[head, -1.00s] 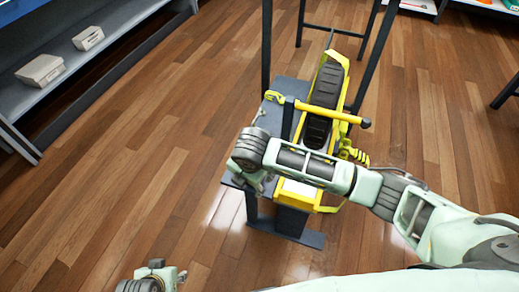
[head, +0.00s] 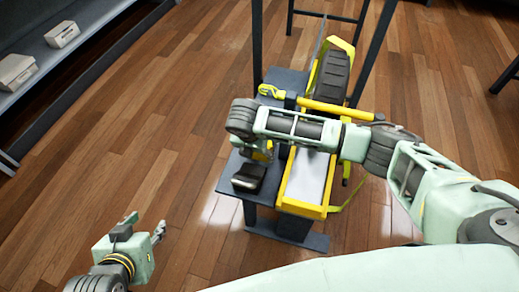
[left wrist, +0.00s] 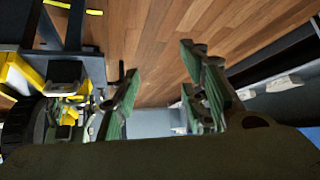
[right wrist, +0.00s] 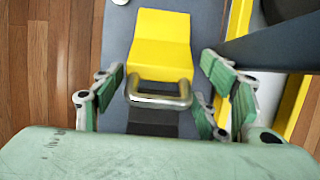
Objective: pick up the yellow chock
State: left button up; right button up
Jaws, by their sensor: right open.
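The yellow chock (right wrist: 160,42) is a wedge-shaped block on the grey bench top (right wrist: 115,40). A grey metal handle bar (right wrist: 158,98) stands at its near edge. In the head view, the chock (head: 264,153) shows partly under my right arm. My right gripper (head: 246,148) is over the bench. In the right wrist view, my right gripper (right wrist: 160,88) has its fingers spread either side of the handle bar, not visibly touching it. My left gripper (head: 146,228) is open and empty over the floor; its spread fingers also show in the left wrist view (left wrist: 160,85).
A black block (head: 248,178) lies on the bench nearer me; I cannot tell if it joins the chock. Grey posts (head: 257,45) rise behind. A shelf (head: 75,42) is at far left.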

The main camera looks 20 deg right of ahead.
jog(key=shift+b+x, duration=0.65)
jog(key=shift+x, duration=0.5)
jog(key=b+x, duration=0.1)
jog(key=x, duration=0.1)
jog(key=shift+w+d+f, duration=0.2)
jog(key=shift+w, duration=0.1)
pick_arm(q)
jog(key=w+d+r+t+h, duration=0.2)
jog(key=w+r+t, duration=0.5)
jog(key=r, duration=0.4)
jog(key=shift+w+d, duration=0.5)
jog(key=shift+d, duration=0.3)
pick_arm(e)
jog(key=c, duration=1.1)
